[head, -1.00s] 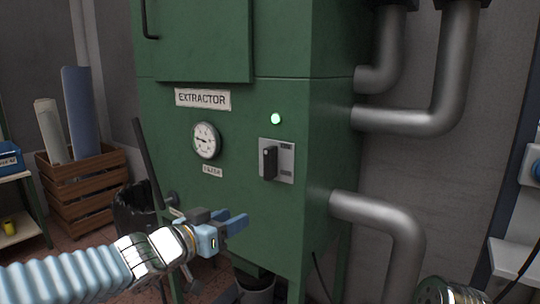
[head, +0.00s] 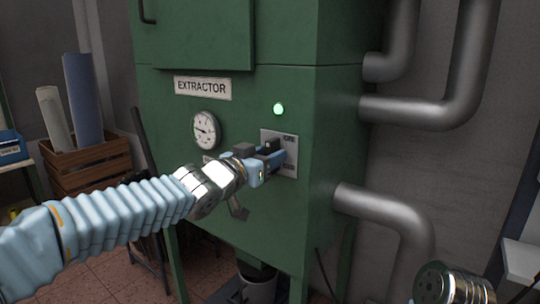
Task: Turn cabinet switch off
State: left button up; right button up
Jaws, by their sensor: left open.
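The green extractor cabinet (head: 240,222) stands in front of me, labelled EXTRACTOR (head: 202,86). A grey switch plate (head: 291,142) is on its front, with a dark switch handle (head: 271,146) partly hidden by my left gripper. A green lamp (head: 279,109) above the plate is lit. My right gripper is not in view; only part of my right arm shows at the lower right.
A round gauge (head: 205,130) sits left of the switch. Large grey pipes (head: 420,112) run from the cabinet's right side. A wooden crate with rolls (head: 90,165) stands at the left. A bucket (head: 257,284) is below the cabinet.

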pick_arm(q)
jog(key=shift+w+d, duration=0.25)
jog(key=shift+w, duration=0.05)
grip_shut()
